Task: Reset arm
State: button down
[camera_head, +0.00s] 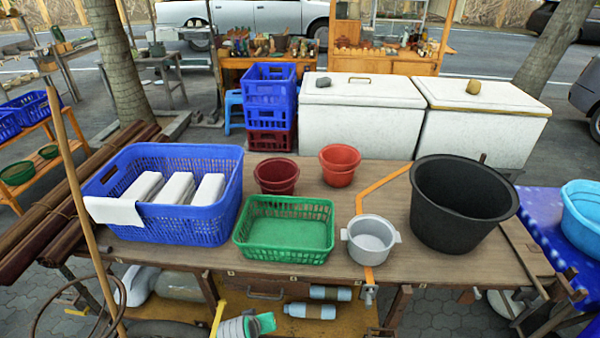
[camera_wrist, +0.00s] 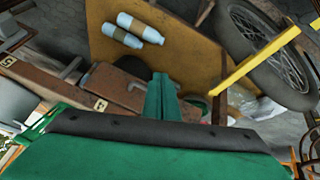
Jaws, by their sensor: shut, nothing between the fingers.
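My gripper (camera_head: 265,322) shows at the bottom of the head view, in front of the wooden table's front edge and below its top. It is white and green. In the wrist view its two green fingers (camera_wrist: 162,98) are together, with nothing between them. The fingers point toward the table's drawer front and the lower shelf. They look apart from the table, though the exact gap is hard to tell.
The table (camera_head: 390,185) holds a blue basket (camera_head: 215,228) with white cloths, a green basket (camera_head: 262,255), two red pots, a grey pot (camera_head: 370,256) and a black tub (camera_head: 447,222). Bottles (camera_wrist: 140,28) lie on the lower shelf. A yellow bar (camera_wrist: 255,56) and a wheel (camera_wrist: 265,40) are nearby.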

jog(key=s+d+n+t, duration=0.1)
jog(key=s+d+t, duration=0.15)
jog(key=d, duration=1.05)
jog(key=s+d+n+t, duration=0.1)
jog(key=s+d+t, duration=0.1)
jog(key=s+d, duration=0.45)
jog(key=s+a+r+m+t, duration=0.1)
jog(key=s+a+r, duration=0.1)
jog(key=s+r, duration=0.3)
jog(key=s+a+r+m+t, duration=0.2)
jog(key=s+r, duration=0.3)
jog(key=s, duration=0.7)
jog(key=s+a+r+m+t+y, duration=0.1)
jog(key=s+a+r, duration=0.2)
jog(key=s+r, duration=0.3)
jog(key=s, duration=0.3)
jog(key=shift+s+a+m, duration=0.15)
jog(key=shift+m, duration=0.25)
